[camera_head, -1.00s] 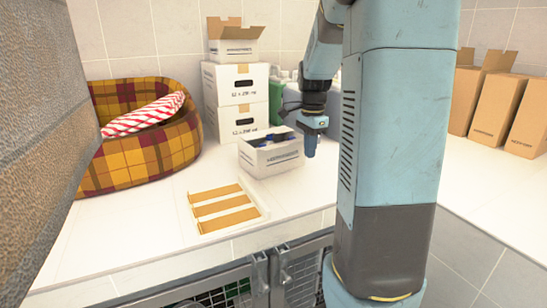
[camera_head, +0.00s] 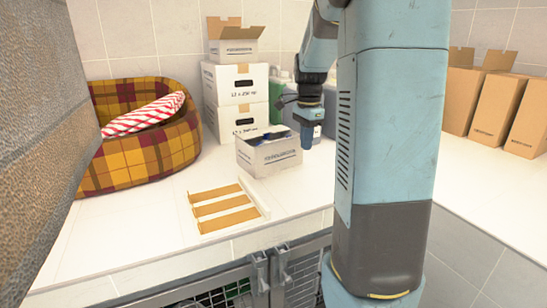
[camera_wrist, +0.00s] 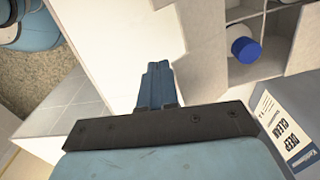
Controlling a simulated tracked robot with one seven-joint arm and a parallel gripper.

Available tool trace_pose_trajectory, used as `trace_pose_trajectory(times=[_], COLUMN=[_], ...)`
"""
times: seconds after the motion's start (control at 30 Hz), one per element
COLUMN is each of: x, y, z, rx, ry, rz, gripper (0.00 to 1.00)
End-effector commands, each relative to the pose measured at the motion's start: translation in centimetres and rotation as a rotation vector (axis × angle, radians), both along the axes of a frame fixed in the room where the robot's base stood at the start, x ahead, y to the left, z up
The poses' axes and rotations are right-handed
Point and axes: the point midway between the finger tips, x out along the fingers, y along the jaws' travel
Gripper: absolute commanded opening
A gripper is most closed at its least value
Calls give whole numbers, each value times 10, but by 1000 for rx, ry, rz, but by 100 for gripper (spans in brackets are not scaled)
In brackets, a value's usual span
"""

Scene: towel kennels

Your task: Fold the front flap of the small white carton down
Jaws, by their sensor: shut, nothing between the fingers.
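The small white carton (camera_head: 264,162) stands open on the white counter, with printing on the side facing the head camera. Dark and blue contents show inside. In the wrist view, its pale panels and dividers (camera_wrist: 268,30) lie at upper right, with a blue-capped bottle (camera_wrist: 246,50) in one compartment. My gripper (camera_head: 307,142) points down just right of the carton. The wrist view shows its blue fingers (camera_wrist: 157,78) together and empty, close to a pale panel. I cannot tell whether they touch it. Which panel is the front flap is unclear.
A shallow tray with tan strips (camera_head: 263,208) lies in front of the carton. White stacked cartons (camera_head: 234,85) stand behind it, a plaid pet bed (camera_head: 150,150) at left. A bottle labelled DEEP CLEAN (camera_wrist: 288,135) is close by. Counter at right is clear up to brown cartons (camera_head: 495,110).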

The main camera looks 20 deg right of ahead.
Motion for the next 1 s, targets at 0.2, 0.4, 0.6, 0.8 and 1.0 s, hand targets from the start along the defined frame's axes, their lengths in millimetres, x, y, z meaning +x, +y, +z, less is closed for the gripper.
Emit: trace_pose_trajectory(times=[0.2, 0.4, 0.6, 0.8, 1.0], x=[2, 4, 7, 9, 10], y=[0, 1, 1, 1, 1], z=[9, 16, 24, 32, 37], rx=[0, 0, 0, 0, 0], ry=[-1, 0, -1, 0, 0], rz=[0, 0, 0, 0, 0], gripper=[0, 0, 0, 0, 0])
